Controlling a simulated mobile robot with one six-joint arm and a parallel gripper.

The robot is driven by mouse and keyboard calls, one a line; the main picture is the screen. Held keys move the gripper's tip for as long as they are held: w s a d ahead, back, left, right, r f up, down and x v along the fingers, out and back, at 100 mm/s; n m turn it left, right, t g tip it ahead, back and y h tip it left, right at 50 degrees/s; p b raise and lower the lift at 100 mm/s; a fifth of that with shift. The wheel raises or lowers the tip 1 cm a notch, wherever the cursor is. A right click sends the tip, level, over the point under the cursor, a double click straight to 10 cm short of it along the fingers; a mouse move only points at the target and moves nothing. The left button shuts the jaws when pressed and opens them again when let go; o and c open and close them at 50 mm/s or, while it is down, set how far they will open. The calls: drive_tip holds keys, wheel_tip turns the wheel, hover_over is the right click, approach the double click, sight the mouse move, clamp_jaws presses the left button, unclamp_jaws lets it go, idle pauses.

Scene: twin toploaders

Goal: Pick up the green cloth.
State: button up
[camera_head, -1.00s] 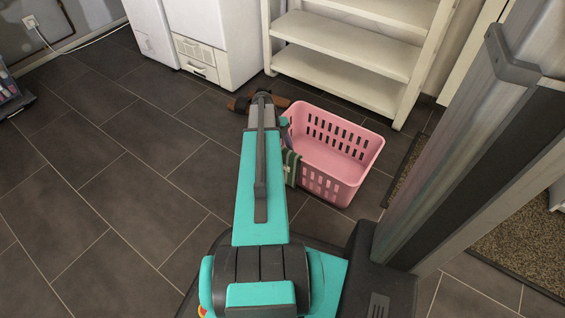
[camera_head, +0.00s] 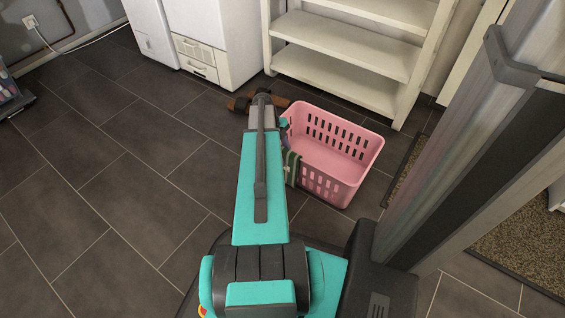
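A green cloth (camera_head: 292,168) with pale stripes hangs over the left rim of a pink laundry basket (camera_head: 347,187). Its lower part lies against the outside of the basket wall. My arm reaches away from me, just left of the cloth, and covers part of the view there. My gripper is mostly hidden at the far end of the arm, so its fingers cannot be made out. Brown parts (camera_head: 239,104) show on both sides of the arm's end; I cannot tell whether they belong to the gripper.
Dark cloth shows at the basket's left rim beside the arm. A white shelf (camera_head: 341,75) stands behind the basket, and white machines (camera_head: 213,40) stand at the back left. A doormat (camera_head: 407,168) lies right of the basket.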

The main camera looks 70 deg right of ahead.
clamp_jaws()
drive_tip(key=shift+r, duration=0.15)
drive_tip(key=shift+r, duration=0.1)
wheel_tip(320, 180, up, 18)
drive_tip(key=p, duration=0.7)
